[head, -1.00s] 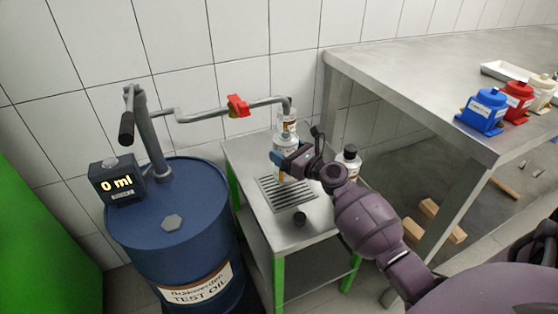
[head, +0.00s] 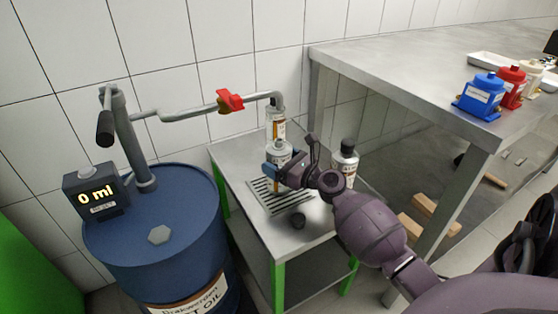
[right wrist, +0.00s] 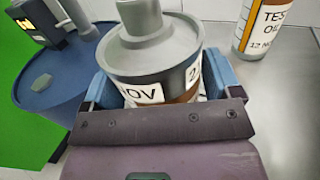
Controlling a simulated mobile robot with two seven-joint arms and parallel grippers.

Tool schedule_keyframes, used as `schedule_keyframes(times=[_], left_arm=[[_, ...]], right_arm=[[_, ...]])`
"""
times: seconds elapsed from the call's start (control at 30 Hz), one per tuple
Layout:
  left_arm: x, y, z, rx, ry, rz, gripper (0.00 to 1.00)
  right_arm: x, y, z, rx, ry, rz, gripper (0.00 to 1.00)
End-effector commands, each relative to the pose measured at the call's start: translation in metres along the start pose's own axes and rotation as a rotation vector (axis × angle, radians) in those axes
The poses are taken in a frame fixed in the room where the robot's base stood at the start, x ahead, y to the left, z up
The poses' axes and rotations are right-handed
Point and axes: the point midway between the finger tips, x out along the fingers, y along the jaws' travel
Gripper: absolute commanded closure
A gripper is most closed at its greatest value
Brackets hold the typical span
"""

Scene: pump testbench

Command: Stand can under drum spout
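The can (head: 279,155), with a grey top and a white label, is upright over the back of the slotted drip grate (head: 290,204) on the small steel table. My right gripper (head: 284,172) reaches it from the front right. In the right wrist view its blue fingers (right wrist: 163,88) sit on both sides of the can (right wrist: 155,55) and appear closed on it. Whether the can's base touches the grate is hidden. The spout (head: 276,97) comes from the blue drum (head: 160,235) and ends behind and above the can. My left gripper is not in view.
A labelled test oil bottle (head: 276,120) stands behind the can, near the spout end; it also shows in the wrist view (right wrist: 265,25). Another bottle (head: 345,165) stands to the right. A large bench (head: 400,75) is at right.

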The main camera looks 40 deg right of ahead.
Motion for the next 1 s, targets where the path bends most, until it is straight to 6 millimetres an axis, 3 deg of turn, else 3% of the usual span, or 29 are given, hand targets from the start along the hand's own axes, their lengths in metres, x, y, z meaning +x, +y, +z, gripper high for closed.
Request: schedule_keyframes(times=[0.27,0.7,1.0], left_arm=[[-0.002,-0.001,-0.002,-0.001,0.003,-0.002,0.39],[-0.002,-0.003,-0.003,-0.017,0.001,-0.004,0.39],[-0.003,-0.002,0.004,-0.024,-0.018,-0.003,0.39]], right_arm=[[0.000,0.000,0.005,-0.001,-0.003,0.000,0.16],[-0.059,0.000,0.004,0.000,-0.001,-0.001,0.16],[-0.075,0.000,0.003,0.000,-0.001,0.000,0.16]])
